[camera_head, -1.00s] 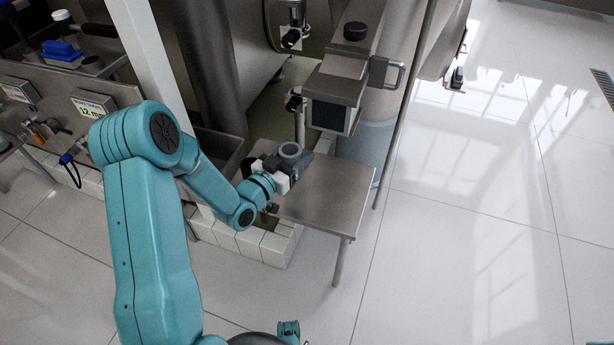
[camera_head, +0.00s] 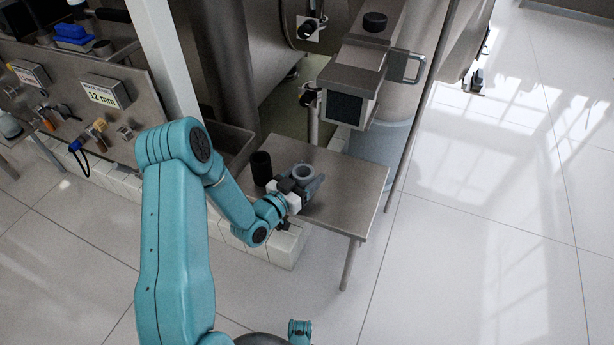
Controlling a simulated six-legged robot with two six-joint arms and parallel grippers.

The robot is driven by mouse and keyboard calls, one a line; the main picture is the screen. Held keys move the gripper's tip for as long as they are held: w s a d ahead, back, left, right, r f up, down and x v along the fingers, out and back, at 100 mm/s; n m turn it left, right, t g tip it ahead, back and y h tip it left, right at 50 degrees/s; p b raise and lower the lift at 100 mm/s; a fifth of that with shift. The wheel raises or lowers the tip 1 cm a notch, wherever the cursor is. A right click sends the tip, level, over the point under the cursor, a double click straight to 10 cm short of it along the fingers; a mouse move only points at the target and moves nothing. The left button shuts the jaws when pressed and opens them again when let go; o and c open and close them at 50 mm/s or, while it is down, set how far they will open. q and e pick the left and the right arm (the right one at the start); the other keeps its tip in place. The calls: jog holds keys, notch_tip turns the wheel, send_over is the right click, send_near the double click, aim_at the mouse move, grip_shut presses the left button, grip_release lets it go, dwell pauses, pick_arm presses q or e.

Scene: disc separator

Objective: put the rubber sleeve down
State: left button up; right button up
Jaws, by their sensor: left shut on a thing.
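The rubber sleeve (camera_head: 303,171) appears as a grey ring with an open top in the camera_head view. My left gripper (camera_head: 305,183) is shut on it. The sleeve looks upright, over the steel side table (camera_head: 345,190), near its front left part. I cannot tell whether its base touches the table top, because the fingers hide it.
A black cylinder (camera_head: 261,168) stands at the table's left end, close to my left gripper. A steel box with a handle (camera_head: 355,80) hangs over the table's back. The right half of the table top is clear.

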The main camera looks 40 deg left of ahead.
pick_arm(q)
jog(key=shift+f, duration=0.1)
jog(key=o, duration=1.5)
